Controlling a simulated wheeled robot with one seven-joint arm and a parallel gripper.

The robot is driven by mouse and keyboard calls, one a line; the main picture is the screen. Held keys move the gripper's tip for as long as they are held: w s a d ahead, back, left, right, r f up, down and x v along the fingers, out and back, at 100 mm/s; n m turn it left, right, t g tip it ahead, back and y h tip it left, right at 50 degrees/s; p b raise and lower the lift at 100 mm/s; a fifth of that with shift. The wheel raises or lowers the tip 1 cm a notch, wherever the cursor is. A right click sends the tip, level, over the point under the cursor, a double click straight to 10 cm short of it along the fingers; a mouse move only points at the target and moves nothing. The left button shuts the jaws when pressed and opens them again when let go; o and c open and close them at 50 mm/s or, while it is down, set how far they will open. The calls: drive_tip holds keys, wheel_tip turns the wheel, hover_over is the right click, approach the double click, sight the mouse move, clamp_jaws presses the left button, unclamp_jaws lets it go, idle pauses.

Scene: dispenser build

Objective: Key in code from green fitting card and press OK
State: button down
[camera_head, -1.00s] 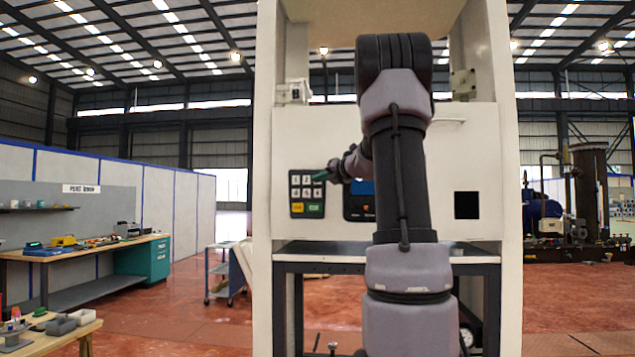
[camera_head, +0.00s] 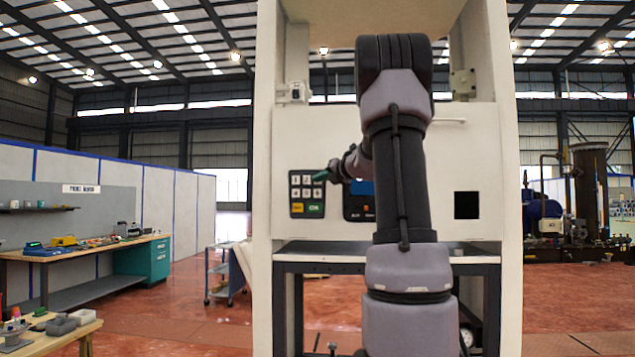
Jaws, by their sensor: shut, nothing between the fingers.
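The keypad (camera_head: 307,194) is a dark panel on the white front of the dispenser (camera_head: 298,145), with pale number keys, a yellow key (camera_head: 297,205) at lower left and a green key (camera_head: 315,208) at lower right. My gripper (camera_head: 319,176) has green fingertips and is shut and empty at the upper right of the keypad, over its right-hand keys. I cannot tell whether it touches a key. A dark unit with a blue screen (camera_head: 361,188) stands right of the keypad, partly hidden by my arm. I cannot make out a green fitting card.
A dark shelf (camera_head: 330,248) juts out below the panel. A square black opening (camera_head: 466,205) is at the panel's right. A workbench (camera_head: 90,247) with tools and a blue cart (camera_head: 238,272) stand at left. Red floor between them is clear.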

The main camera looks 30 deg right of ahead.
drive_tip(key=shift+w+d, duration=0.25)
drive_tip(key=shift+w, duration=0.1)
drive_tip(key=shift+w+d, duration=0.25)
drive_tip(key=shift+w, duration=0.1)
idle(0.6)
idle(0.4)
drive_tip(key=shift+s+a, duration=0.5)
drive_tip(key=shift+s, duration=0.2)
drive_tip(key=shift+s+a, duration=0.7)
drive_tip(key=shift+s, duration=0.35)
drive_tip(key=shift+s+a, duration=0.7)
drive_tip(key=shift+s, duration=0.35)
